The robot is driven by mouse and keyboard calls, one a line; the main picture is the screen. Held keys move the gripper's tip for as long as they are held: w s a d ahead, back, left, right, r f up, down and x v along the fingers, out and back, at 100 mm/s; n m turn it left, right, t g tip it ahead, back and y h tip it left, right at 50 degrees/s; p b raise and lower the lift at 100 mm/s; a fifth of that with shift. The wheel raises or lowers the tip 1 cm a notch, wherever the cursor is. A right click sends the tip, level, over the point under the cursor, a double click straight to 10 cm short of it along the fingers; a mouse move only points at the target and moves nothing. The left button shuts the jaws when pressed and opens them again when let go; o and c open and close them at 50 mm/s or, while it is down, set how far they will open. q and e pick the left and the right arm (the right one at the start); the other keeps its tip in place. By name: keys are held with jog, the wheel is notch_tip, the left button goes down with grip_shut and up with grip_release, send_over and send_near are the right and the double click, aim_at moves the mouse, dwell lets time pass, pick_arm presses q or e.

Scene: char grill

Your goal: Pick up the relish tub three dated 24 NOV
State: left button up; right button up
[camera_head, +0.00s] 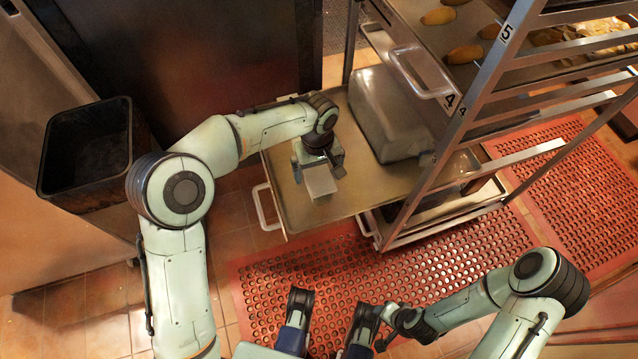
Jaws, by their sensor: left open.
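A small pale, square-topped tub (321,184) stands on the pulled-out metal tray (285,205) of the rack. No label or date can be read on it, so I cannot tell which tub it is. My left gripper (319,172) is open and is low over the tray at this tub. Its fingers show on the tub's left and right sides; whether they touch it I cannot tell. My right arm comes in from the lower right, and its wrist end is at the bottom middle, away from the tray.
A large grey bin (385,125) stands on the same tray, right of the tub. The rack (425,190) rises at the right, with a food tray (415,22) above. A black bin (88,150) is at the left. A perforated red mat (400,275) covers the floor.

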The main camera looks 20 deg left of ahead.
aim_at(319, 177)
pick_arm(q)
notch_tip(319, 177, down, 5)
jog(key=shift+d+r+b, duration=0.15)
jog(key=shift+r+b, duration=0.05)
jog(key=shift+b, duration=0.4)
jog(key=shift+r, duration=0.1)
jog(key=c, duration=1.3)
pick_arm(e)
jog(key=shift+w+d+f, duration=0.25)
jog(key=shift+w+f, duration=0.15)
jog(key=shift+w, duration=0.1)
jog(key=shift+w+d+f, duration=0.25)
jog(key=shift+w+f, duration=0.1)
jog(key=shift+w, duration=0.15)
pick_arm(q)
jog(key=shift+w+r, duration=0.1)
